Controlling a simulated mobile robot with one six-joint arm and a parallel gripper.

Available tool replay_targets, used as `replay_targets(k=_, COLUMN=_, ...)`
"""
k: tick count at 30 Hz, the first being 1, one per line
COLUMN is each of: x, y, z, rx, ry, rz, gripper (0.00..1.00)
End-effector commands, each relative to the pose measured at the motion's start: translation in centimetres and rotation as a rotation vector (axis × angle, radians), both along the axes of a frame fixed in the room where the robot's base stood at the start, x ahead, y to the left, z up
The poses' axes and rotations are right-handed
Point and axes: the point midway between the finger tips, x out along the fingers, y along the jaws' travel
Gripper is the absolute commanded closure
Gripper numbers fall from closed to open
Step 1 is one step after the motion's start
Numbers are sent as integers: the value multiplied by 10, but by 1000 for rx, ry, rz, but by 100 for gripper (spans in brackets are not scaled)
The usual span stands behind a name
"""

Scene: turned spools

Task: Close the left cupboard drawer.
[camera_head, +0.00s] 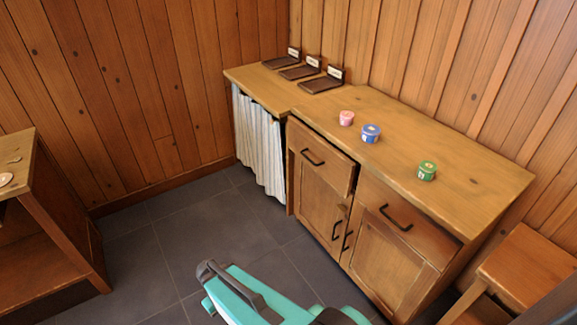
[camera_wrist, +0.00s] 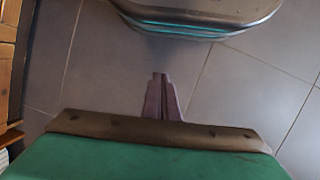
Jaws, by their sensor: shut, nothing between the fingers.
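The wooden cupboard (camera_head: 480,177) stands along the back wall in the head view. Its left drawer (camera_head: 319,156) sticks out a little from the cupboard front, with its side edge showing at the right. A dark bar handle (camera_head: 312,158) is on its front. The right drawer (camera_head: 408,222) looks flush with the front. My gripper (camera_wrist: 160,78) shows in the wrist view with its fingers together and nothing between them, above the grey floor. In the head view my teal arm is low in the picture, in front of the cupboard and apart from the left drawer.
Pink (camera_head: 346,118), blue (camera_head: 371,133) and green (camera_head: 427,170) spools stand on the cupboard top. Three dark holders (camera_head: 321,82) stand at its back left. A striped curtain (camera_head: 259,143) hangs left of the drawers. A stool (camera_head: 530,265) is at right, another table (camera_head: 22,180) at left. Tiled floor (camera_head: 170,235) is clear.

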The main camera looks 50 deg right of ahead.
Motion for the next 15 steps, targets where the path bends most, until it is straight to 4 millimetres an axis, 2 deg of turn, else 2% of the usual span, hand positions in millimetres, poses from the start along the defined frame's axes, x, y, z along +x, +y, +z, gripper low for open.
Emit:
replay_targets(k=1, x=-21, y=12, z=-4, rx=9, ry=30, rz=10, gripper=100)
replay_targets(k=6, x=-76, y=41, z=-17, rx=29, ry=117, rz=29, gripper=100)
replay_targets(k=10, x=-104, y=53, z=-21, rx=37, ry=161, rz=38, gripper=100)
replay_targets(k=15, x=-119, y=59, z=-23, rx=40, ry=186, rz=42, gripper=100)
